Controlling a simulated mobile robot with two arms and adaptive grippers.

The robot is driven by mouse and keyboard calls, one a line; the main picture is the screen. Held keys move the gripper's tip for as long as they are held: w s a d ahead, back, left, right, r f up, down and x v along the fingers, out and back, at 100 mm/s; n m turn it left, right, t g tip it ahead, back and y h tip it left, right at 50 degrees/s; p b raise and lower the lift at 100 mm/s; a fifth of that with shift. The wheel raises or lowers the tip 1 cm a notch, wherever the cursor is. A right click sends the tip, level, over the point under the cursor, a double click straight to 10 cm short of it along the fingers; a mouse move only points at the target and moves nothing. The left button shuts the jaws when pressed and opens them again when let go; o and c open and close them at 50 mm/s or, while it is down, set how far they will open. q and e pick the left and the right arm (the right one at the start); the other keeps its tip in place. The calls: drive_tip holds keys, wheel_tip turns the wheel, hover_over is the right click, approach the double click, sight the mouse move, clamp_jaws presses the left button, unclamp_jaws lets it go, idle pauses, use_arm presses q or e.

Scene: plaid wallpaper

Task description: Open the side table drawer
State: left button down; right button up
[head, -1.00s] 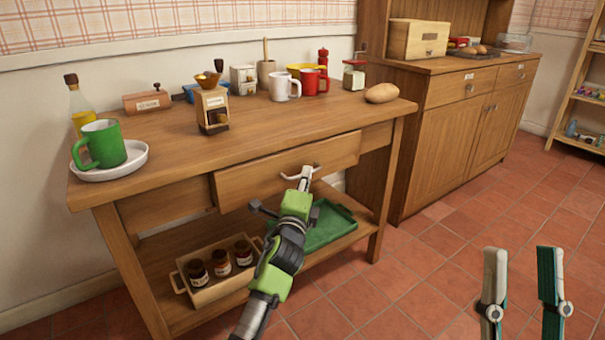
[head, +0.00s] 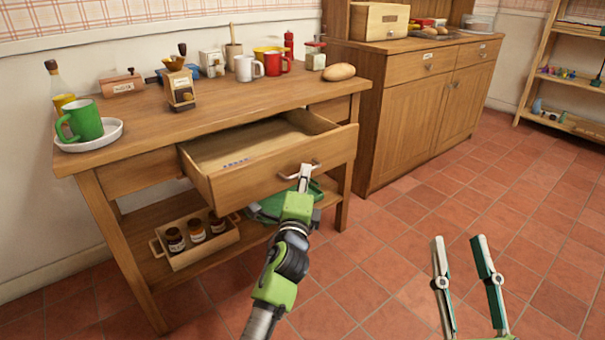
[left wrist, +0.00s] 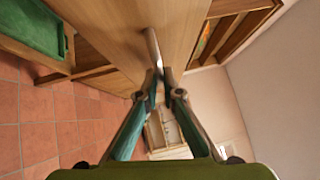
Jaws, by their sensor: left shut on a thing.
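The side table (head: 122,160) is wooden, with a drawer (head: 283,172) under its top. The drawer stands pulled out, and its inside shows a small blue item (head: 236,163) on the bottom. My left gripper (head: 304,177) is shut on the drawer's metal handle (head: 293,175) at the middle of the drawer front. In the left wrist view the fingertips (left wrist: 159,74) close around the handle bar (left wrist: 152,45). My right gripper (head: 463,243) is open and empty over the floor at the lower right, its two fingers apart.
The tabletop holds a green mug (head: 81,121) on a white plate, a coffee grinder (head: 180,85), other mugs and a potato (head: 339,71). The lower shelf carries a jar crate (head: 196,240) and a green tray (head: 262,207). A cabinet (head: 412,118) stands right; the tiled floor in front is clear.

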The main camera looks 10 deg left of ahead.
idle(0.4)
use_arm(q)
drive_tip(key=c, duration=2.2)
unclamp_jaws()
drive_tip(key=shift+s, duration=0.1)
drive_tip(key=s, duration=0.4)
drive_tip(key=s+d+f, duration=0.1)
drive_tip(key=s, duration=0.6)
drive_tip(key=shift+s+d+f, duration=0.25)
drive_tip(key=shift+s+f, duration=0.05)
drive_tip(key=shift+s, duration=0.1)
